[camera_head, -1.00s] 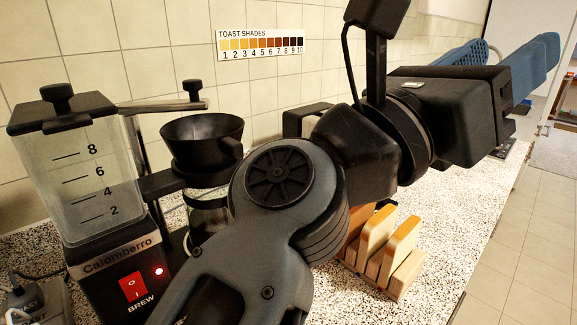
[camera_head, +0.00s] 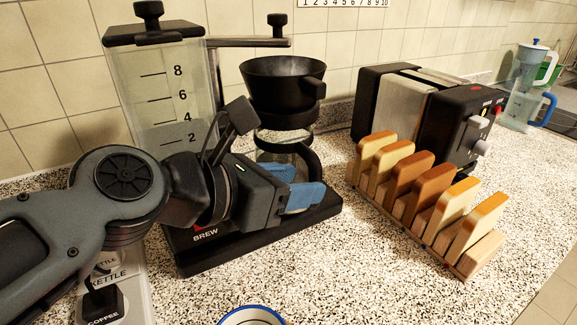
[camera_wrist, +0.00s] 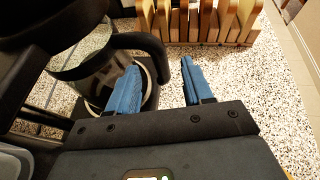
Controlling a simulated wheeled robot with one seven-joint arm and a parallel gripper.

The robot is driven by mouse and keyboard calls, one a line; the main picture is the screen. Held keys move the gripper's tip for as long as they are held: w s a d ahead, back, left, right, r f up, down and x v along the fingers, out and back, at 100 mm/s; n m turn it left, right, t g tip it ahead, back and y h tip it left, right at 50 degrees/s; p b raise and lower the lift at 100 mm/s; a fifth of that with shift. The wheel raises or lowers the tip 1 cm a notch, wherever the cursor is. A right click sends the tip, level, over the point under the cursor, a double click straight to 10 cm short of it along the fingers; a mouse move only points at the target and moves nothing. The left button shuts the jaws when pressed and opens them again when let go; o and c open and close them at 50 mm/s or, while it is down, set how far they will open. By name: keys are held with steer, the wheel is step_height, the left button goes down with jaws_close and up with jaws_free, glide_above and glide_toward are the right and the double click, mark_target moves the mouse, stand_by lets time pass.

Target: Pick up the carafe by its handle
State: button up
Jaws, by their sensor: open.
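The glass carafe (camera_head: 283,152) with a black rim and black handle (camera_head: 308,172) stands on the coffee maker's base, under the black filter basket. My gripper (camera_head: 303,192) is in front of the carafe, its blue fingers pointing right, low by the handle. In the wrist view my gripper (camera_wrist: 160,78) is open, with a gap between the two blue fingers. The carafe's black handle (camera_wrist: 150,44) curves down just beyond the left finger, and the glass (camera_wrist: 98,72) shows left of it.
A wooden rack (camera_head: 438,232) with several toast slices stands to the right, before a toaster (camera_head: 410,105). A bowl with a blue rim (camera_head: 252,316) is at the front edge. The coffee maker's tank (camera_head: 165,95) rises behind my arm. Speckled counter between base and rack is clear.

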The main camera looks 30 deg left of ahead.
mark_target(311, 179)
steer(key=shift+p+x, duration=0.5)
steer(key=shift+x, duration=1.9)
steer(key=shift+r, duration=0.1)
steer(key=shift+c, duration=0.4)
steer(key=shift+d, duration=0.1)
jaws_close()
steer(key=shift+r, duration=0.15)
